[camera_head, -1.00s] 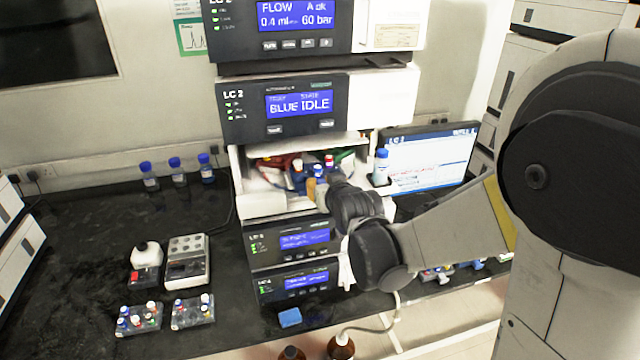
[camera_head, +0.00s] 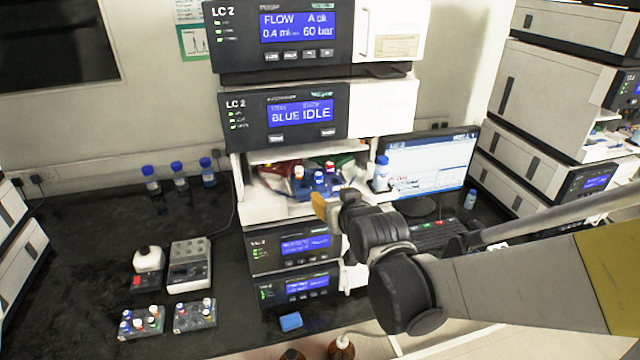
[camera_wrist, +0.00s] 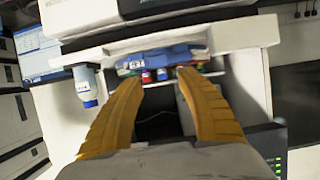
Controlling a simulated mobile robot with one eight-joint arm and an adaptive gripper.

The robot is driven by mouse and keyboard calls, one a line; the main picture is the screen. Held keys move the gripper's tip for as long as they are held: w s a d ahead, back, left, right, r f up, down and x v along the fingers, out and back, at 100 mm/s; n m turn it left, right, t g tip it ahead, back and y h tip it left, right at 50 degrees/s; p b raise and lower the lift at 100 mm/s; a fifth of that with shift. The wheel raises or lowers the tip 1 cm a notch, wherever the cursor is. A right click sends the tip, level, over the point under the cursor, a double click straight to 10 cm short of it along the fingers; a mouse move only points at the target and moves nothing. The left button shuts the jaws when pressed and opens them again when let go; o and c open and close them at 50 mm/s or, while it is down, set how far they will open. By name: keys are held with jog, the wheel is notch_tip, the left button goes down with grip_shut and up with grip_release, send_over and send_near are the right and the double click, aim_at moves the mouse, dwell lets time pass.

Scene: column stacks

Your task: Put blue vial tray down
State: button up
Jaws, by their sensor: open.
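The blue vial tray (camera_head: 322,186) sits inside the open bay of the LC 2 autosampler, with several capped vials standing in it. In the wrist view the blue tray (camera_wrist: 158,62) lies beyond my fingertips, with red and blue vial caps at its lower edge. My gripper (camera_head: 322,206) is just outside the bay, in front of and below the tray. Its two yellow fingers (camera_wrist: 154,82) are apart with nothing between them. In the head view one finger hides most of the other.
A blue-capped bottle (camera_head: 381,174) stands at the bay's right side, close to my gripper. The autosampler housing (camera_head: 238,180) walls the bay. A monitor (camera_head: 432,160) stands to the right. Two vial racks (camera_head: 141,322) and a small instrument (camera_head: 189,264) are on the bench at left.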

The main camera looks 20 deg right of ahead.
jog(key=s+g, duration=0.6)
jog(key=s, duration=1.6)
jog(key=shift+s+f+g+p, duration=0.2)
jog(key=shift+f+g+p, duration=0.1)
jog(key=shift+f+p, duration=0.05)
notch_tip(320, 180, down, 13)
jog(key=b, duration=1.3)
jog(key=shift+f, duration=0.2)
